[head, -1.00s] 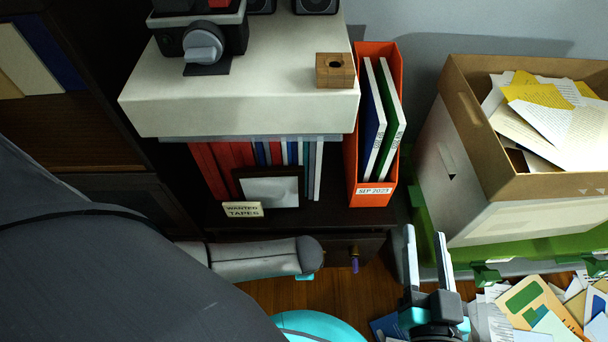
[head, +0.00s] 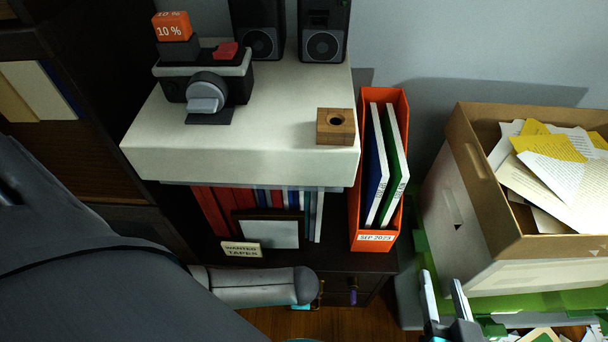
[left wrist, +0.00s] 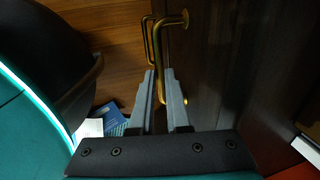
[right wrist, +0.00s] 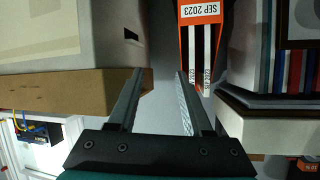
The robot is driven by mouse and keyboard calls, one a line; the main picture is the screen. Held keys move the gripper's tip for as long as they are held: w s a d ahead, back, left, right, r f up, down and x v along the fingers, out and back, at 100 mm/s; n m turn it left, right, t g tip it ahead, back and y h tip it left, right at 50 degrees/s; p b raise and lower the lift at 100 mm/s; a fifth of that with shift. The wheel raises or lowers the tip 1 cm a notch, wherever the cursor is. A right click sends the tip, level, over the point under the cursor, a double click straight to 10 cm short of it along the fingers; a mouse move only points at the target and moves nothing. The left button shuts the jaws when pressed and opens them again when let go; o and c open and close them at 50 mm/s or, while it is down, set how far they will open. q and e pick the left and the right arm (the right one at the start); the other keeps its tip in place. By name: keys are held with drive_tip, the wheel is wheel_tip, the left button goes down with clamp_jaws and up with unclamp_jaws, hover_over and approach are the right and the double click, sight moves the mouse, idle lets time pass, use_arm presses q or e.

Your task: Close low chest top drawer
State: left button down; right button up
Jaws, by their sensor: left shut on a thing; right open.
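The low chest (head: 375,258) is dark wood and stands under the orange binder and the books. Its front, with a brass and purple handle piece (head: 353,290), shows only narrowly in the head view; how far the top drawer stands out is unclear. In the left wrist view the dark front (left wrist: 225,70) fills the right side. My left gripper (left wrist: 160,75) is shut on a brass handle (left wrist: 162,45) there; a second handle shows behind it. My left forearm hides part of the chest in the head view. My right gripper (head: 442,279) is open and empty, right of the chest.
An orange binder (head: 375,238), a framed picture (head: 272,232) and a "WANTED TAPES" sign (head: 241,249) stand on the chest. A white box (head: 240,165) carries a camera (head: 205,85). A carton of papers (head: 530,245) stands on the right above a green crate.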

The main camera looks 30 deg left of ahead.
use_arm(q)
drive_tip(key=c, duration=0.9)
unclamp_jaws()
drive_tip(key=shift+s, duration=0.1)
drive_tip(key=shift+r, duration=0.1)
use_arm(e)
drive_tip(key=shift+d, duration=0.1)
drive_tip(key=s+d+g+h+p, duration=0.4)
drive_tip(key=s+d+g+p, duration=0.1)
drive_tip(key=d+g, duration=0.25)
use_arm(q)
wheel_tip(320, 180, up, 15)
drive_tip(key=s+d+p, duration=0.1)
drive_tip(key=s+p, duration=0.1)
drive_tip(key=p, duration=0.4)
drive_tip(key=shift+s+d, duration=0.3)
use_arm(e)
drive_tip(key=s+d+f+g, duration=0.1)
drive_tip(key=s+f, duration=0.3)
drive_tip(key=f, duration=1)
drive_tip(key=shift+s+d+g+h, duration=0.2)
drive_tip(key=shift+d+g+h, duration=0.1)
drive_tip(key=shift+g, duration=0.35)
